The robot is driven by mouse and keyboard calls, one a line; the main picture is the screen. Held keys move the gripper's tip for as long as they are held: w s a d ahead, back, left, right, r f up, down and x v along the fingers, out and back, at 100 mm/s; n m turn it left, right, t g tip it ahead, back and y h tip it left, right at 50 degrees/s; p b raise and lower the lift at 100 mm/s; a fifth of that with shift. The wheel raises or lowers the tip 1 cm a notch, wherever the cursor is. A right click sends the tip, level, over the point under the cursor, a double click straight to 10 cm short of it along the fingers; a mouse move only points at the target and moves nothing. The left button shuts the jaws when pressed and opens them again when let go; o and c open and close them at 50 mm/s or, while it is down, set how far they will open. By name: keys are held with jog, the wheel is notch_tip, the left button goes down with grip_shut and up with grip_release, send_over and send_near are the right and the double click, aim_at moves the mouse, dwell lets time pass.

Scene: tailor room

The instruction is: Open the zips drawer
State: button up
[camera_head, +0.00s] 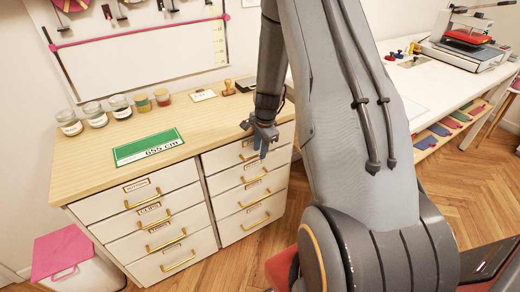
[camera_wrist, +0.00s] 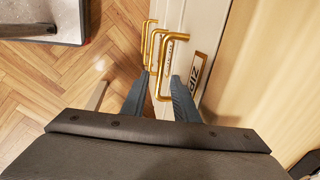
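The zips drawer (camera_head: 222,161) is the top one in the right column of the white cabinet and looks closed. Its "ZIPS" label (camera_wrist: 197,70) is readable in the wrist view. Its brass handle (camera_wrist: 172,38) is the nearest of several in that view. My gripper (camera_head: 262,150) is at the front of this drawer, pointing down. In the wrist view its two fingers (camera_wrist: 160,77) are apart, one on each side of the handle. I cannot tell if either finger touches it. The gripper partly hides the drawer's front in the head view.
The wooden cabinet top (camera_head: 95,165) holds several jars, a green "655 cm" sign (camera_head: 148,147) and a stamp (camera_head: 228,88). More labelled drawers are below and left. A pink-lidded bin (camera_head: 63,252) stands at left. Wooden floor (camera_head: 236,258) before the right drawers is free.

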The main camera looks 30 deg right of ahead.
jog(key=shift+f, duration=0.2)
grip_shut()
dwell(1.4)
